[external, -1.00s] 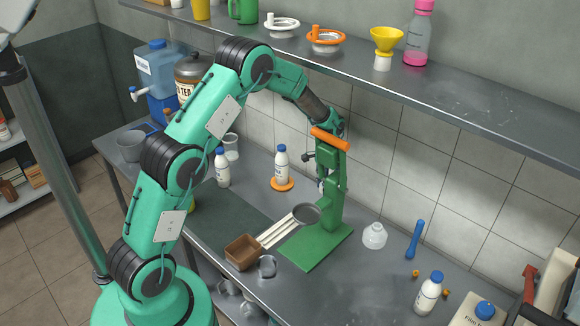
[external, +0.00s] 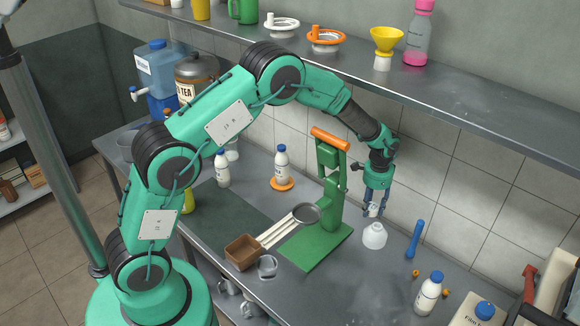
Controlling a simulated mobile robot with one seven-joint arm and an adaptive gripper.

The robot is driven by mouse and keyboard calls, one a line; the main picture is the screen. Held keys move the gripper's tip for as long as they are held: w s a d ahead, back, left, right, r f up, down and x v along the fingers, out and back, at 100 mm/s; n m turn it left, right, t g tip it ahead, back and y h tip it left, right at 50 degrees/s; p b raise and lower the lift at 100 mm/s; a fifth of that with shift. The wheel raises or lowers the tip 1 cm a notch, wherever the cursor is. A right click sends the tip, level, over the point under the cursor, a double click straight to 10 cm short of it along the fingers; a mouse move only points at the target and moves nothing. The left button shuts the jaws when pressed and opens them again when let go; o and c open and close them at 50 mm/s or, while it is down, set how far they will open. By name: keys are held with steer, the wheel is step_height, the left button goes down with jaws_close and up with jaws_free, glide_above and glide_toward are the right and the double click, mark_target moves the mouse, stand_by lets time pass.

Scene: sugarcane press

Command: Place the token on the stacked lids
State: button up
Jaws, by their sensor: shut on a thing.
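My gripper (external: 376,206) points down at the right of the green press, its fingers shut on a small pale piece (external: 373,210), which I take to be the token. The fingers partly hide it, so its shape is unclear. Just below stands a white rounded stack (external: 374,237), apparently the stacked lids, wide at the bottom and narrower at the top. The held piece is right above the stack's top. From this angle I cannot tell whether they touch.
The green press (external: 318,245) with its orange handle stands close on the left. A blue tool (external: 414,240) leans at the right, near a white bottle (external: 428,294). The shelf (external: 460,110) overhangs behind. The counter's front middle is clear.

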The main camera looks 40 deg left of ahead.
mark_target(377, 226)
steer(key=shift+m, duration=0.5)
steer(key=shift+s+d+r+p, duration=0.1)
steer(key=shift+s+d, duration=0.15)
steer(key=shift+d, duration=0.5)
steer(key=shift+s+d+r+p, duration=0.15)
steer(key=shift+s+d, duration=0.15)
steer(key=shift+d, duration=0.4)
steer(key=shift+s+d+r+p, duration=0.1)
steer(key=shift+s+d, duration=0.15)
steer(key=shift+d, duration=0.5)
steer(key=shift+f, duration=1.5)
steer(key=shift+f+b, duration=0.2)
steer(key=shift+b, duration=0.1)
steer(key=o, duration=1.1)
steer(key=shift+r, duration=0.1)
steer(key=shift+r+p, duration=0.3)
steer(key=shift+r, duration=1.8)
